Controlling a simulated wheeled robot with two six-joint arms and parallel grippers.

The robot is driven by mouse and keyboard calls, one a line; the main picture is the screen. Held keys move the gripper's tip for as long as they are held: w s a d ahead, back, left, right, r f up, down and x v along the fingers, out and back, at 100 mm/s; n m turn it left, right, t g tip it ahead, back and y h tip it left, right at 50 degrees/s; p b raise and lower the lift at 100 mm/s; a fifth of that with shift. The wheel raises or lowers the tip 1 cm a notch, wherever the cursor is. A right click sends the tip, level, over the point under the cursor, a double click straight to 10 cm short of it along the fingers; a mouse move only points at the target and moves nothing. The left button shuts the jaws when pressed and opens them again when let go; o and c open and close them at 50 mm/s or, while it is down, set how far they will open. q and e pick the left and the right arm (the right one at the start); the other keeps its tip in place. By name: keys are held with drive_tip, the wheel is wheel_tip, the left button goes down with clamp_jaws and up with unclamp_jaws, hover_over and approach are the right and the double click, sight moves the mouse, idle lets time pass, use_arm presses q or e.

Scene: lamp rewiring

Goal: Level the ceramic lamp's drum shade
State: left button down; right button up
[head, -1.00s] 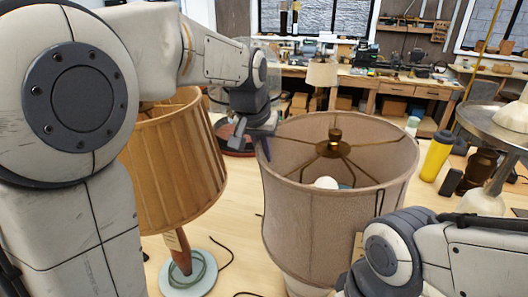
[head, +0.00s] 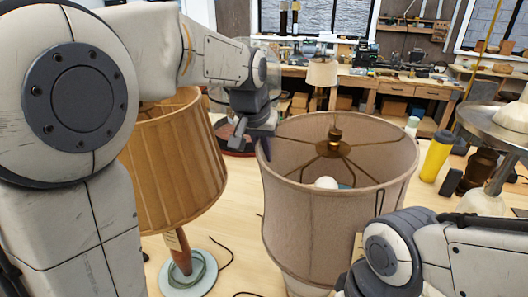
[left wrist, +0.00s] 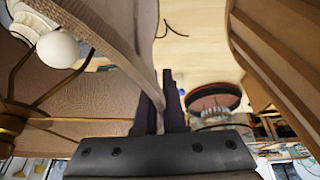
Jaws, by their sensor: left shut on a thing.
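The ceramic lamp's drum shade (head: 315,230) is a taupe fabric drum, open at the top, in the middle of the head view. A brass finial and spider (head: 335,148) cross its opening, and a white bulb (head: 326,182) shows inside. A little of the pale lamp base (head: 303,287) shows below. My left gripper (head: 262,148) is shut on the left part of the shade's upper rim. In the left wrist view, the two dark fingers (left wrist: 166,105) straddle the shade wall (left wrist: 125,50). My right arm comes in at lower right; its gripper is not visible.
A lamp with a pleated tan shade (head: 175,165) leans close on the left, its foot on a pale disc (head: 188,281). A yellow bottle (head: 436,156) and a metal round stand (head: 495,128) are at the right. A workbench (head: 385,88) runs along the back.

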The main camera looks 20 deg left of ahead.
use_arm(q)
drive_tip(key=shift+r, duration=0.1)
drive_tip(key=shift+a+r+p, duration=0.15)
drive_tip(key=shift+r+p, duration=0.4)
drive_tip(key=shift+r, duration=0.4)
drive_tip(key=c, duration=1)
unclamp_jaws()
drive_tip(key=shift+s+r, duration=0.1)
drive_tip(key=shift+r, duration=0.1)
drive_tip(key=b+v, duration=0.2)
drive_tip(key=v, duration=0.7)
drive_tip(key=shift+r, duration=0.4)
